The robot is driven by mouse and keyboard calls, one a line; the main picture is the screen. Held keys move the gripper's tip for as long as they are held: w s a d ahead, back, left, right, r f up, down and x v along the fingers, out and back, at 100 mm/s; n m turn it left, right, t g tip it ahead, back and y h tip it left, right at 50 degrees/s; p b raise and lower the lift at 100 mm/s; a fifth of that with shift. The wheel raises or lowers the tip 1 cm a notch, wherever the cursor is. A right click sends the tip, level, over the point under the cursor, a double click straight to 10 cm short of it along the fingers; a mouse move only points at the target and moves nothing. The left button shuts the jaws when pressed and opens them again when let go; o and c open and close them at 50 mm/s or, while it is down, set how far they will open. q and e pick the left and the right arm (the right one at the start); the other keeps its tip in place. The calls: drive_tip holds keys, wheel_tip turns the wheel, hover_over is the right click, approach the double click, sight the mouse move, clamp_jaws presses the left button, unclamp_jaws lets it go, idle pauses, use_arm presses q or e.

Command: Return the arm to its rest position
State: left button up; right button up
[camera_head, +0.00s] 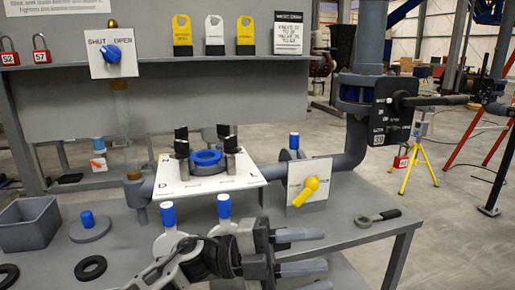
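My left gripper (300,252) is at the bottom centre of the head view, in front of the bench, its fingers pointing right. Two grey fingers show apart with nothing seen between them, so it looks open. My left arm comes in from the lower left. A third grey bar at the bottom edge is cut off, and I cannot tell what it belongs to. My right gripper does not show.
The grey bench (355,240) carries a white lettered plate (240,178) with a blue ring (206,157), a yellow-handled valve (303,190), a wrench (377,217), a grey bin (28,223) and black rings (90,267). Blue-capped fittings (224,207) stand close behind my gripper. Floor shows at right.

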use_arm(q)
drive_tip(key=a+f+n+t+y, duration=0.5)
drive_tip(key=a+f+n+t, duration=0.2)
drive_tip(key=n+t, duration=0.45)
drive_tip(key=a+f+n+t+y, duration=0.6)
drive_tip(key=f+n+t, duration=0.15)
drive_tip(key=n, duration=0.75)
drive_tip(key=s+a+f+n+g+y, duration=0.2)
drive_tip(key=s+a+f+n+g, duration=0.1)
drive_tip(key=s+f, duration=0.3)
drive_tip(key=s+a+f+n+g+y, duration=0.3)
drive_tip(key=s+a+f, duration=0.2)
drive_tip(key=s+f, duration=0.2)
drive_tip(key=shift+s+a+f+y, duration=0.3)
drive_tip(key=shift+a+f, duration=0.1)
drive_tip(key=shift+f, duration=0.15)
